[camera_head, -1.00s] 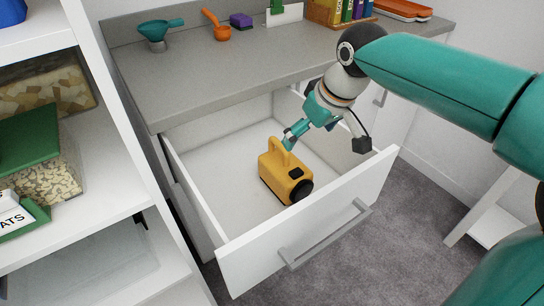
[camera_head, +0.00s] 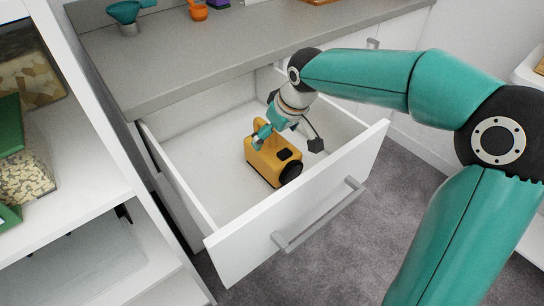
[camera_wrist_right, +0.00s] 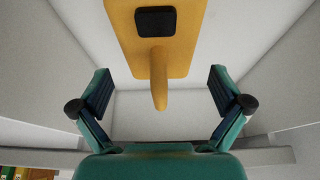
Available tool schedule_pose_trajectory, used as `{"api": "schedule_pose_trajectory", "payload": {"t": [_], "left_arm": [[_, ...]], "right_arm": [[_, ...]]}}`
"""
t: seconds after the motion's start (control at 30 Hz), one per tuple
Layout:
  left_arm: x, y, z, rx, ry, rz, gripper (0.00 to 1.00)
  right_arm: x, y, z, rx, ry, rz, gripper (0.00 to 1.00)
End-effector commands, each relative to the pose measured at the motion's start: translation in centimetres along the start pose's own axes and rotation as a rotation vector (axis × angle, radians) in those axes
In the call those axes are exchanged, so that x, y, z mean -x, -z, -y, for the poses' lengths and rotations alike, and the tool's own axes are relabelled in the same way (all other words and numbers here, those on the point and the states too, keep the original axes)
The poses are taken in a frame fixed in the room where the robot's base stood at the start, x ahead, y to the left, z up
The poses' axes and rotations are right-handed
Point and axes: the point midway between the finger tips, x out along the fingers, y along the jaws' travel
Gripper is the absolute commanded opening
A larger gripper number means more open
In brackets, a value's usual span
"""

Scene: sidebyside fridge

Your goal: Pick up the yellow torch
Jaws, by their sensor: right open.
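The yellow torch (camera_head: 262,160) has a box-shaped body, a top handle and a black lens end. It stands in the open white drawer (camera_head: 205,185). My right gripper (camera_head: 262,136) is at the torch's handle, reaching down from above. In the right wrist view the torch (camera_wrist_right: 190,45) is at the top, with its handle (camera_wrist_right: 159,80) pointing down between the two fingers. The fingers of my right gripper (camera_wrist_right: 160,92) are spread wide, with a gap on each side of the handle. My left gripper is not in view.
The drawer's front panel (camera_head: 300,205) with its bar handle (camera_head: 318,216) stands nearest me. A grey counter (camera_head: 230,50) lies behind, holding a teal funnel (camera_head: 125,12) and an orange scoop (camera_head: 198,10). White shelves (camera_head: 75,150) stand at the left.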

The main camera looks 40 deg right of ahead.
Motion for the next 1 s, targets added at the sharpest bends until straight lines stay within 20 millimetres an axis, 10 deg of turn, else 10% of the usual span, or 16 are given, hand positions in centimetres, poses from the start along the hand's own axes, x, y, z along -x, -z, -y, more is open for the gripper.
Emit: {"api": "schedule_pose_trajectory", "payload": {"t": [0.63, 1.0], "left_arm": [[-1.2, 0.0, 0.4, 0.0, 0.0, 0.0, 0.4], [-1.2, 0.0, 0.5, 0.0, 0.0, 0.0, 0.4]], "right_arm": [[-4.9, -0.6, -0.2, -0.001, 0.0, 0.001, 1.0], [-4.8, -0.6, -0.2, -0.001, 0.0, 0.001, 0.38]]}}
